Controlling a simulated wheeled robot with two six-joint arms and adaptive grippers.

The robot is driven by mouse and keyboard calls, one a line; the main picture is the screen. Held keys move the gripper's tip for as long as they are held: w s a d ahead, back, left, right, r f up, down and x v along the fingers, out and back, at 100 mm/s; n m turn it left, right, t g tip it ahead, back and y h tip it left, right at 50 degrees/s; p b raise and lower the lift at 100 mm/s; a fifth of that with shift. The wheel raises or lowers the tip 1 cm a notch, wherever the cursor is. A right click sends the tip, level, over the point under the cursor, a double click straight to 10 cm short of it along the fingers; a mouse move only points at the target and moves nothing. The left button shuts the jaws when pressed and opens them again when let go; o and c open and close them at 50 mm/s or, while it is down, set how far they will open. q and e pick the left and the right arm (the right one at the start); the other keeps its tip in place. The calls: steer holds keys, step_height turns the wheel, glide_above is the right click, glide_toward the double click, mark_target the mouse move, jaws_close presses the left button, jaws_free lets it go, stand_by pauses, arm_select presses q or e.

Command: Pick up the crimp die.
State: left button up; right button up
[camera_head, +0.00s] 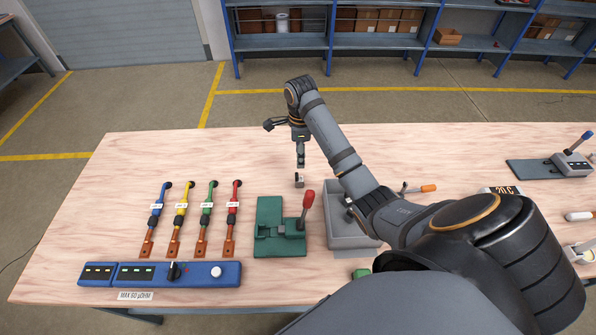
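A small grey metal block (299,181), which looks like the crimp die, is near the middle of the table. My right gripper (300,165) points down just above and behind it in the camera_head view. The fingers are seen nearly edge-on, so their opening is unclear, and I cannot tell whether they touch the block. My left gripper is not in view.
A green press (268,217) with a red-knobbed lever stands in front of the block. A grey bin (345,232) is right of it, partly behind my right arm. Several coloured leads and a blue control box (205,274) are at left. The table's back left is clear.

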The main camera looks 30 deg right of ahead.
mark_target(298, 178)
step_height(298, 178, down, 6)
steer(key=b, duration=0.5)
steer(key=shift+w+f, duration=0.1)
steer(key=shift+f, duration=0.05)
steer(key=shift+w+f, duration=0.1)
steer(key=f+b, duration=0.4)
steer(key=shift+s+a+f+b, duration=0.3)
steer(key=shift+a+f, duration=0.1)
steer(key=shift+f, duration=0.2)
steer(key=shift+w+r, duration=0.1)
steer(key=shift+r, duration=0.05)
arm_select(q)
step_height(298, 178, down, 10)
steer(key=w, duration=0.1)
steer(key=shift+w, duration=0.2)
arm_select(e)
jaws_close()
